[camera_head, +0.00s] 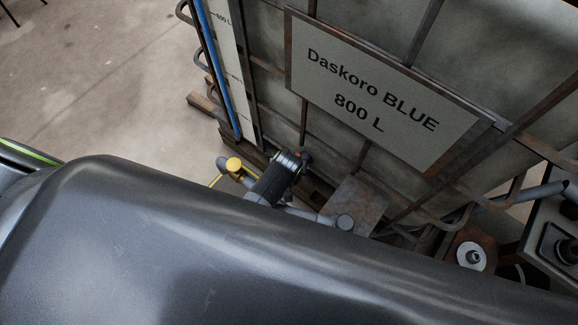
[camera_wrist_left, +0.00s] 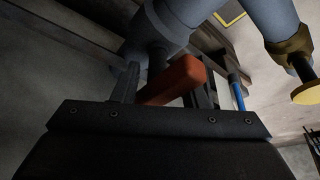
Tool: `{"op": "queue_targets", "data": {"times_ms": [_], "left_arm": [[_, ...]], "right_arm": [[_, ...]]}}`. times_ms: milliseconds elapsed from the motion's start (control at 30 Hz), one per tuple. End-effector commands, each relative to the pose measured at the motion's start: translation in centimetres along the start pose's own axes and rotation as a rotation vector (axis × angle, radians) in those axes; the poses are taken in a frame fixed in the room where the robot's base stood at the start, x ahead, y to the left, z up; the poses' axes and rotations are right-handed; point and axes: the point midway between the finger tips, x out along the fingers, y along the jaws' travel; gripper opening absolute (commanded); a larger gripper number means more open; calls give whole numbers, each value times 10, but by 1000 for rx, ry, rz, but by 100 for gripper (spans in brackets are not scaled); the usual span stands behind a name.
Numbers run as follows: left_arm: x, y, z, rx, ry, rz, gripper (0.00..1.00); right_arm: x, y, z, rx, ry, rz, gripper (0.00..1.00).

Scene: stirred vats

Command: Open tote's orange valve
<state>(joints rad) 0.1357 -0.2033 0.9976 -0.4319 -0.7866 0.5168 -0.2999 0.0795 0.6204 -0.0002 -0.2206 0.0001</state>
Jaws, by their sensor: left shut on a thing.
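The tote (camera_head: 265,105) is a caged container with a "Daskoro BLUE 800 L" plate. Its orange valve handle (camera_wrist_left: 178,80) shows in the left wrist view, attached to a grey pipe fitting (camera_wrist_left: 158,32). My left gripper (camera_wrist_left: 165,88) is shut on the handle, with a dark finger on either side of it. In the head view my left gripper (camera_head: 290,165) is small and dark, low in front of the tote, and only a speck of orange shows there. My right gripper is not in view.
A yellow-capped valve (camera_head: 234,164) on grey pipe is just left of my gripper; it also shows in the left wrist view (camera_wrist_left: 300,75). A blue sight tube (camera_head: 219,70) runs up the tote's corner. Grey pipework (camera_head: 343,222) lies right. The floor at left is clear.

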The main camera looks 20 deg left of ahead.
Motion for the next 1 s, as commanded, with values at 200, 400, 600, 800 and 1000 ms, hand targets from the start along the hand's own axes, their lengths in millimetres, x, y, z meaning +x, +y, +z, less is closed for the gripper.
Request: {"op": "queue_targets", "data": {"times_ms": [200,400,600,800,1000], "left_arm": [[-1,-2,-7,-17,15,-6,17],[-1,-2,-6,-18,13,-6,17],[-1,-1,-5,-18,10,-5,56],[0,0,-2,-16,4,-4,56],[-4,-1,-2,-15,1,-4,56]], "right_arm": [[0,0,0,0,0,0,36],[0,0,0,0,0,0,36],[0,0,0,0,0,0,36],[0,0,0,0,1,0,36],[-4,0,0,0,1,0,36]]}}
